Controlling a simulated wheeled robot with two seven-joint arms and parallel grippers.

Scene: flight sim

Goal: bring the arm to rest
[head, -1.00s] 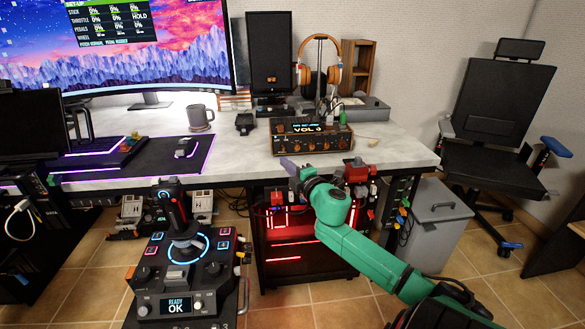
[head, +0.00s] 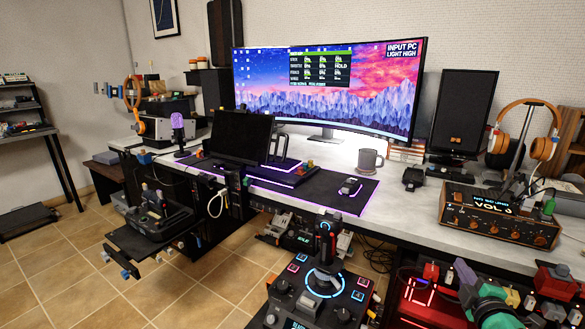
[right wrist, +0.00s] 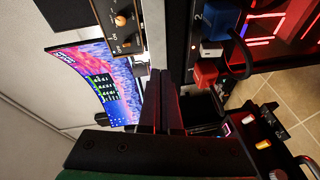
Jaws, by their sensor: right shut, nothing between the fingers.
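My right arm's green wrist (head: 492,308) shows at the bottom right of the head view, in front of the desk's front edge. The right gripper (head: 466,273) points up toward the desk edge, below and left of the brown VOL 3 amplifier box (head: 500,215). In the right wrist view the two dark fingers of the right gripper (right wrist: 162,97) lie together, shut, with nothing between them. Most of the right arm is outside the head view. My left arm and gripper are not in view.
The desk (head: 400,210) carries a curved monitor (head: 330,85), a mug (head: 369,161), a speaker (head: 463,110) and headphones (head: 525,130). A joystick console (head: 320,295) stands in front. Red-lit equipment (head: 420,295) is close below the gripper. Tiled floor (head: 190,285) is clear at left.

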